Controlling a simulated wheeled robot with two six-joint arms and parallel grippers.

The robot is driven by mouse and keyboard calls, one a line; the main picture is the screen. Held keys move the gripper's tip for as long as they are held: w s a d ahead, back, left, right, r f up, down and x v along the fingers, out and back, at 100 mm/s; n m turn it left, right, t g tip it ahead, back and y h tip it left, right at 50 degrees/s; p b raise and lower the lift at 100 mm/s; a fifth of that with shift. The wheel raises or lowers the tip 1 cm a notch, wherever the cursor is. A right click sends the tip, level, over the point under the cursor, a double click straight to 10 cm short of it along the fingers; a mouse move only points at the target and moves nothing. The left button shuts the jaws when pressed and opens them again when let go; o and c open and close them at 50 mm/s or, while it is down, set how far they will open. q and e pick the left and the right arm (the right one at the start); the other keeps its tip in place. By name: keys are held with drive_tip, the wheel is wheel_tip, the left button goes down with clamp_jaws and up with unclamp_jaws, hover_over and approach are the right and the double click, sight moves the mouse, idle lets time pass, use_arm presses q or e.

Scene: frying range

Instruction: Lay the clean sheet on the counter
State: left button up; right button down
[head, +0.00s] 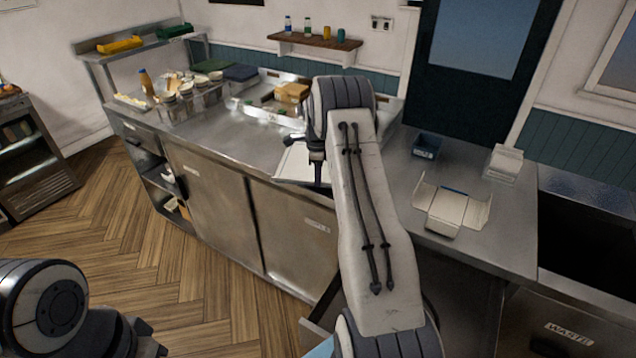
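A pale flat sheet (294,164) shows at the counter's front edge, left of my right arm, with part of it hidden by the arm. My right gripper (316,172) is dark, points down and overlaps the sheet's right side. I cannot tell whether its fingers are shut on the sheet or whether the sheet rests on the steel counter (235,150). My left gripper (140,342) is partly visible at the bottom left, over the wooden floor and away from the counter; its fingers are unclear.
An opened white carton (450,207), a dark blue tray (427,146) and a white stack (504,162) stand on the right counter. Sauce containers (185,92) and a yellowish block (292,91) are at the back left. Bare counter lies left of the sheet.

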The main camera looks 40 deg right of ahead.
wheel_tip(320, 180, down, 3)
drive_tip(key=shift+p, duration=0.55)
drive_tip(key=shift+f, duration=0.1)
drive_tip(key=shift+f, duration=0.1)
drive_tip(key=c, duration=1.1)
unclamp_jaws()
